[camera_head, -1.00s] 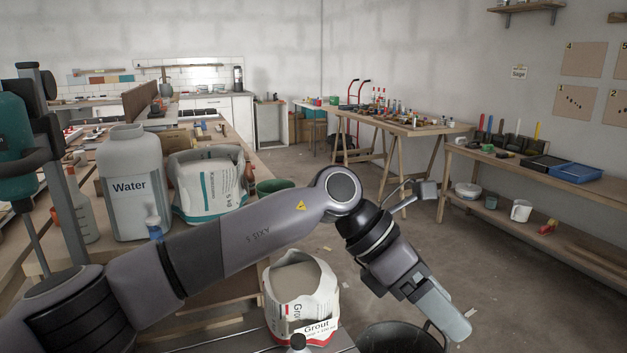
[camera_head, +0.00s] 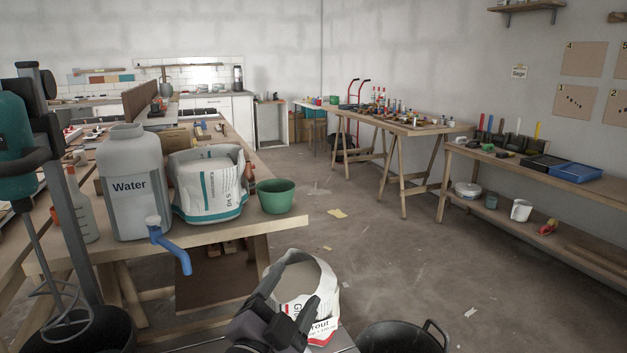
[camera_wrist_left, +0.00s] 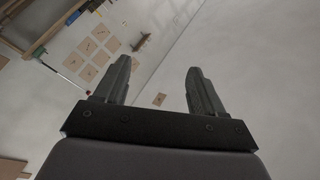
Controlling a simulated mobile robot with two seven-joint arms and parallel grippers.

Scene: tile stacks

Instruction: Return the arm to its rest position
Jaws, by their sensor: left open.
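My left gripper (camera_head: 296,284) is at the bottom middle of the head view. Its dark fingers are apart and point upward, in front of the white grout bag (camera_head: 318,283) and partly hiding it. Nothing shows between the fingers in the left wrist view (camera_wrist_left: 157,68), which looks tilted at a grey wall with brown tile panels (camera_wrist_left: 88,46). Most of my left arm is out of the head view. My right gripper is not in view.
On the left workbench (camera_head: 262,228) stand a grey water canister (camera_head: 130,200) with a blue spout, an open bag (camera_head: 208,182) and a green bowl (camera_head: 276,196). A mixer (camera_head: 25,150) is at far left. A black bucket (camera_head: 400,338) stands at the bottom.

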